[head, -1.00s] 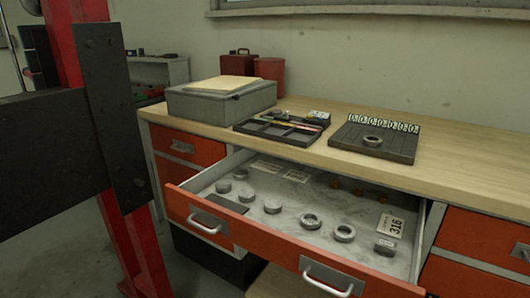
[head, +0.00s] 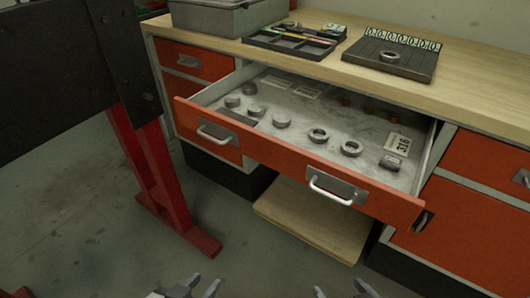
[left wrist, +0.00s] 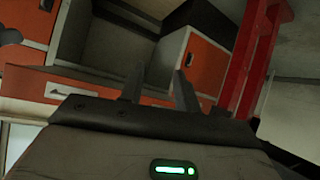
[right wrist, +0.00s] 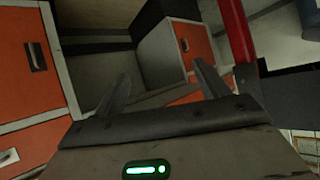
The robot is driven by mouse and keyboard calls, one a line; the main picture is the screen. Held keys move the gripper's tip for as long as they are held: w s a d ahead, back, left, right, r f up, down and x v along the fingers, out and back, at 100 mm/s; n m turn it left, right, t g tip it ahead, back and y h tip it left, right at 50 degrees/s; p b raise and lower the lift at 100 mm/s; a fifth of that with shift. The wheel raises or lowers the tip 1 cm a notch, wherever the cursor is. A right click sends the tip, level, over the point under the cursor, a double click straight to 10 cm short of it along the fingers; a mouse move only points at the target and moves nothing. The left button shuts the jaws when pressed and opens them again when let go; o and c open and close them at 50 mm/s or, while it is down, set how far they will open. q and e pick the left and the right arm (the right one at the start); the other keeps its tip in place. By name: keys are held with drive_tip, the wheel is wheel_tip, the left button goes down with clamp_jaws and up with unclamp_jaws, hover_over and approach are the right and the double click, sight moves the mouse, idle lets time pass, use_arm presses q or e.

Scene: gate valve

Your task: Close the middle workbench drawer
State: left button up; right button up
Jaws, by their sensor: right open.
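The wide middle drawer (head: 273,158) of the workbench is pulled well out, with an orange front and two pale bar handles, the left one (head: 214,134) and the right one (head: 331,189). Its grey tray holds several metal rings and discs and a label marked 316. My left gripper (head: 201,286) and my right gripper (head: 342,291) are low in front of the drawer, apart from it.
A red post with feet (head: 160,180) and a dark plate (head: 50,80) stand at left. The wooden worktop (head: 460,90) carries a grey box (head: 228,17), an organizer tray (head: 290,43) and a dark block with number tags (head: 390,58). A low wooden shelf (head: 315,222) is below the drawer. Floor in front is clear.

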use_arm(q)
drive_tip(key=shift+w+d+r+m, duration=0.1)
drive_tip(key=shift+w+m, duration=0.15)
drive_tip(key=shift+m, duration=0.05)
drive_tip(key=c, duration=0.5)
drive_tip(key=w+d+r+m+t, duration=0.1)
drive_tip(key=w+m, duration=0.1)
drive_tip(key=m, duration=0.1)
drive_tip(key=w+d+r+m+t+h+b, duration=0.1)
drive_tip(key=d+r+m, duration=0.1)
drive_tip(key=m, duration=0.1)
drive_tip(key=w+d+r+m+t, duration=0.1)
drive_tip(key=w+d+m, duration=0.1)
drive_tip(key=m, duration=0.1)
drive_tip(key=shift+w+r+h+b, duration=0.3)
clamp_jaws()
drive_tip(key=m+t+h, duration=0.2)
drive_tip(key=m+h, duration=0.3)
drive_tip(key=m, duration=0.8)
approach(308, 173)
drive_tip(key=shift+n, duration=0.3)
drive_tip(key=x, duration=0.6)
drive_tip(key=shift+w+d, duration=0.3)
drive_tip(key=shift+d, duration=0.05)
drive_tip(key=shift+w+y, duration=0.1)
drive_tip(key=shift+y, duration=0.3)
